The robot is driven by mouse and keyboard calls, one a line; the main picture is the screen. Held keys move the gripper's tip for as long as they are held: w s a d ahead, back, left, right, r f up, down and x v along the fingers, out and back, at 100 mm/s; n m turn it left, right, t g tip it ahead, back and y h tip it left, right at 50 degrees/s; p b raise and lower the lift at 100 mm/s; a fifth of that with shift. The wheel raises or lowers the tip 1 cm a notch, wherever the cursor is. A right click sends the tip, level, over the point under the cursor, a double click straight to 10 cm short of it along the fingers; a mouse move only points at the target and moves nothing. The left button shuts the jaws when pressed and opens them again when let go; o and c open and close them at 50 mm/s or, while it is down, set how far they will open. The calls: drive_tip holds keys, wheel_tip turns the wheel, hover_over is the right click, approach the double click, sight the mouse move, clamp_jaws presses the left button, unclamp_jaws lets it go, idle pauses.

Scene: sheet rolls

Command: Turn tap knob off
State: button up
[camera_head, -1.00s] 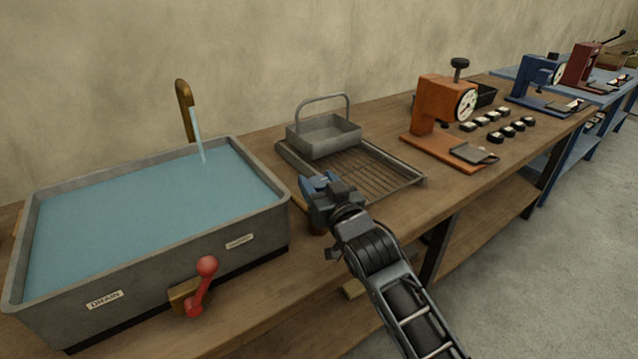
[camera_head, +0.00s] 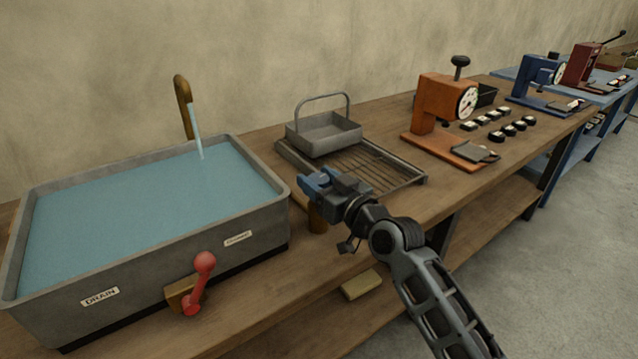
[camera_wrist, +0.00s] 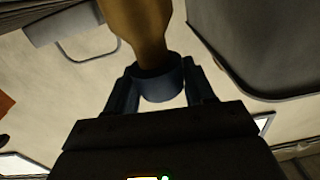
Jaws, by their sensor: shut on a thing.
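The tap knob shows in the wrist view as a blue round piece (camera_wrist: 157,87) on a brass-brown stem (camera_wrist: 143,30). My gripper (camera_head: 320,187) is shut on this blue knob, with one finger on each side. In the head view it is just right of the sink, and the brown stem (camera_head: 317,221) shows below it; the knob is mostly hidden by the fingers there. The brass spout (camera_head: 183,100) stands behind the sink, and a stream of water (camera_head: 197,137) runs from it into the water-filled grey sink (camera_head: 150,270).
A red-knobbed drain lever (camera_head: 201,275) sits on the sink front. Behind my gripper are a wire rack (camera_head: 385,172) and a grey handled tray (camera_head: 325,133). An orange press (camera_head: 436,112) stands further right. A yellowish block (camera_head: 361,285) lies below the tabletop.

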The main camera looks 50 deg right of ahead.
drive_tip(key=shift+n+t+y+b, duration=0.3)
drive_tip(key=shift+n+y+b, duration=0.65)
drive_tip(key=shift+y, duration=0.45)
drive_tip(key=shift+n+y+b, duration=0.3)
drive_tip(key=shift+n+y, duration=0.05)
drive_tip(key=shift+y, duration=0.45)
drive_tip(key=n+y, duration=0.1)
drive_tip(key=y, duration=0.1)
drive_tip(key=n+y, duration=0.2)
drive_tip(key=y, duration=0.1)
drive_tip(key=shift+d+r, duration=0.2)
drive_tip(key=n+g+y, duration=0.1)
drive_tip(key=y, duration=0.1)
drive_tip(key=n+g+y+b, duration=0.1)
drive_tip(key=n, duration=0.1)
drive_tip(key=n+g+y, duration=0.1)
drive_tip(key=y, duration=0.1)
drive_tip(key=shift+f+y, duration=0.25)
drive_tip(key=shift+y, duration=0.05)
drive_tip(key=shift+a+n+g+y+b, duration=0.15)
drive_tip(key=shift+n+g+y+b, duration=1.2)
drive_tip(key=shift+n+g+y, duration=0.85)
drive_tip(key=shift+w+g, duration=0.1)
drive_tip(key=shift+g, duration=0.2)
drive_tip(key=o, duration=0.9)
drive_tip(key=shift+o, duration=0.2)
